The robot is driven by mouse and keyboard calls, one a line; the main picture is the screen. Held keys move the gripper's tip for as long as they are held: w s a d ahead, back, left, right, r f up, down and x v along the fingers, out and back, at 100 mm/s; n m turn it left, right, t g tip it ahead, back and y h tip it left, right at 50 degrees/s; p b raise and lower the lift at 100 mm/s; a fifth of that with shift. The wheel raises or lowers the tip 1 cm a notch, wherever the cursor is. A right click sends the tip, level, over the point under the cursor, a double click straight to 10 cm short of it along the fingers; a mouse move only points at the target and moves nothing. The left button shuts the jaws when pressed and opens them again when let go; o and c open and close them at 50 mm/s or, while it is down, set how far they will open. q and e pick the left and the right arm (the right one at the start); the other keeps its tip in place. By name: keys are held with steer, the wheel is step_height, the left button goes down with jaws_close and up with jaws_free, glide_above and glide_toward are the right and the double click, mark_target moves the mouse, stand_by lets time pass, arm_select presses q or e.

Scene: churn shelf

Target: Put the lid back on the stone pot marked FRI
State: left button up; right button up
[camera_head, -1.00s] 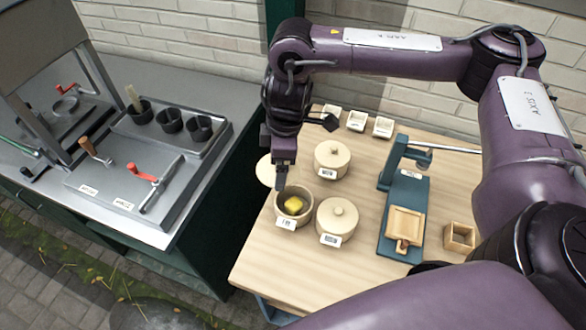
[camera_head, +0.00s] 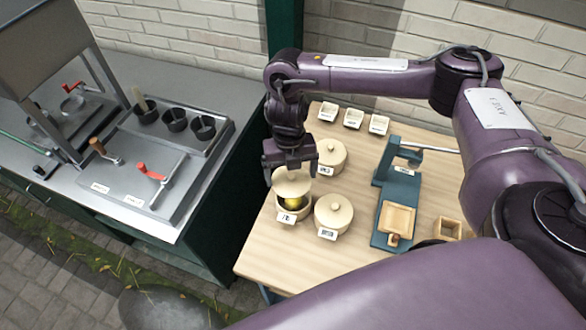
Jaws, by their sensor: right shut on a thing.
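An open stone pot (camera_head: 291,212) with a small label stands near the left edge of the wooden table, with something yellow inside. Its label is too small to read surely. A round cream lid (camera_head: 291,184) is tilted above the pot, over its back part, leaving the yellow content partly in sight at the front. My right gripper (camera_head: 290,172) is shut on the lid from above; its fingertips are partly hidden. Two lidded pots stand nearby, one (camera_head: 333,214) to the right and one (camera_head: 329,156) behind. My left gripper is out of view.
A blue-green press stand (camera_head: 395,225) with a wooden tray is on the table's right part, beside a small wooden box (camera_head: 447,229). Several small white dishes (camera_head: 353,118) line the back. A steel counter (camera_head: 95,180) stands left across a gap.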

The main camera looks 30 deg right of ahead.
mark_target(293, 184)
steer(key=shift+s+d+f+n, duration=0.1)
steer(key=shift+s+n, duration=0.1)
steer(key=shift+n, duration=0.7)
steer(key=shift+f, duration=0.25)
step_height(293, 184, down, 4)
steer(key=b, duration=0.4)
steer(key=shift+f+b, duration=0.85)
steer(key=shift+f, duration=0.25)
steer(key=shift+r, duration=0.15)
steer(key=shift+f, duration=0.2)
steer(key=shift+p, duration=0.35)
stand_by(0.6)
